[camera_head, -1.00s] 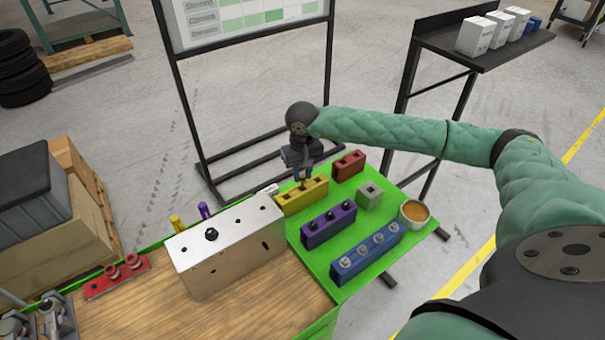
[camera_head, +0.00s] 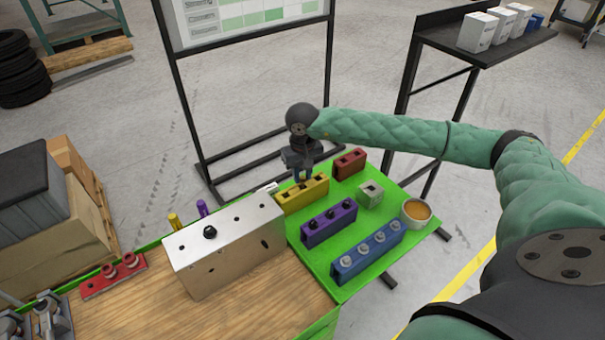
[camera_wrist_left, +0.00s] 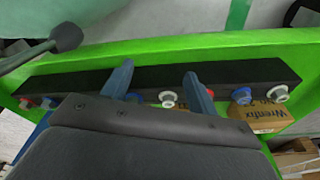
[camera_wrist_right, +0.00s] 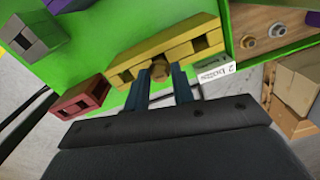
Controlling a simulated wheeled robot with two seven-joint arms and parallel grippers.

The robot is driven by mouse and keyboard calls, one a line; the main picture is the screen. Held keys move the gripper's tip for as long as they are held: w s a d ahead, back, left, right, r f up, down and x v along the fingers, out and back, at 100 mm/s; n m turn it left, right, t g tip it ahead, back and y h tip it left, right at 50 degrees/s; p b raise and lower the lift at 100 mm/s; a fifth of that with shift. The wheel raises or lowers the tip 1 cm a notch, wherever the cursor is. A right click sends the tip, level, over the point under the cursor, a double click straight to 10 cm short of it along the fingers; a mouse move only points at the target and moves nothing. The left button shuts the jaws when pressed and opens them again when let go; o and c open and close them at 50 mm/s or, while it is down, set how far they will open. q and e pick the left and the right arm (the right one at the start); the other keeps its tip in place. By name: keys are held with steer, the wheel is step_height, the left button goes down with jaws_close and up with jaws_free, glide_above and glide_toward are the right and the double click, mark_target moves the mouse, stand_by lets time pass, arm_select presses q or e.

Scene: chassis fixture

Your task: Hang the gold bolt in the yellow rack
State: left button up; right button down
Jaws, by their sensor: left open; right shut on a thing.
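The yellow rack (camera_head: 316,190) stands on the green board behind the purple rack; it also shows in the right wrist view (camera_wrist_right: 178,47), with an open slot near each end. My right gripper (camera_head: 301,178) is over the rack. In the right wrist view my right gripper (camera_wrist_right: 161,72) is shut on the gold bolt (camera_wrist_right: 160,69), which is at the rack's middle slot. I cannot tell whether the bolt rests in the slot. My left gripper (camera_wrist_left: 158,80) is open and empty, above a black strip, and out of the head view.
Near the yellow rack are a red rack (camera_head: 349,163), a purple rack (camera_head: 329,223), a blue rack (camera_head: 367,251), a grey block (camera_head: 369,194) and a bowl (camera_head: 416,212). A large metal block (camera_head: 228,248) stands to the left. The black strip (camera_wrist_left: 232,78) bears several coloured knobs.

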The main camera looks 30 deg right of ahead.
arm_select(q)
steer(key=shift+f+b, duration=1.2)
steer(key=shift+f, duration=0.15)
arm_select(e)
steer(key=shift+f, duration=1.15)
steer(key=shift+s, duration=0.1)
steer(key=c, duration=1.1)
jaws_free()
arm_select(q)
steer(key=shift+r+p, duration=0.7)
arm_select(e)
steer(key=shift+r, duration=4.5)
arm_select(q)
steer(key=shift+s, duration=0.1)
